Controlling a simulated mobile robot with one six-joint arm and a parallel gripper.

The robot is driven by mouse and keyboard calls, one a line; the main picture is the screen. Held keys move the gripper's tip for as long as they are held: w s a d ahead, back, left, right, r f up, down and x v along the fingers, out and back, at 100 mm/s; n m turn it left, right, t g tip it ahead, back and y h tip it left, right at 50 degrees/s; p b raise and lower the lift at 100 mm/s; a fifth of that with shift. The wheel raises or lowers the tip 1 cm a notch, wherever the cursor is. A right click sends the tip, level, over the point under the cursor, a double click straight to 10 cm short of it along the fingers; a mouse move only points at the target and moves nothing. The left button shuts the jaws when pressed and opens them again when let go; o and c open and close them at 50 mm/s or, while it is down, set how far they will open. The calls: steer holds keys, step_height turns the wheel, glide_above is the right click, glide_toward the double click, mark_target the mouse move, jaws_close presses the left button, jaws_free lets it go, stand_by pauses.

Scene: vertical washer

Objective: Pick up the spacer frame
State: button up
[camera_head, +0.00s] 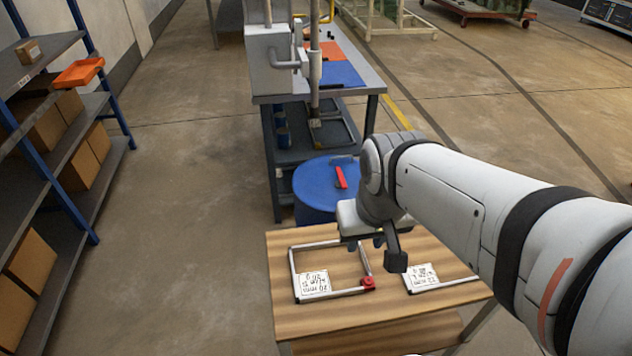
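A thin, light-grey rectangular spacer frame (294,270) lies flat on the wooden table (320,322). A white label (314,284) with writing lies at its near left corner, and a red piece (368,283) sits at its near right corner. A second, similar frame (455,283) with a white label (421,276) lies to its right, partly hidden by my arm. My gripper (376,252) is above the table, over the right side of the first frame and the gap between the two. Its dark fingers look apart, with nothing seen between them.
A blue drum (312,191) with a red object (340,177) on its lid stands behind the table. Beyond it is a grey workbench (372,80) with a machine (270,60). A shelf with boxes (83,158) stands at left. The floor between shelf and table is clear.

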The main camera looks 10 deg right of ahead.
steer(key=w+f+m+g+y+b, duration=0.1)
steer(key=w+f+m+b, duration=0.1)
steer(key=w+f+m, duration=0.45)
steer(key=m+g+y+b, duration=0.2)
steer(key=m+y, duration=0.1)
steer(key=m, duration=0.8)
glide_toward(331, 241)
steer(key=shift+s+d+f, duration=0.1)
steer(key=shift+d+f, duration=0.35)
steer(key=shift+f, duration=0.1)
steer(key=shift+f+m+y, duration=0.25)
steer(key=shift+f+y, duration=0.05)
steer(key=shift+f, duration=0.1)
steer(key=x, duration=0.3)
steer(key=a+b+x, duration=0.1)
steer(key=x, duration=0.3)
steer(key=shift+a+r, duration=0.1)
jaws_close()
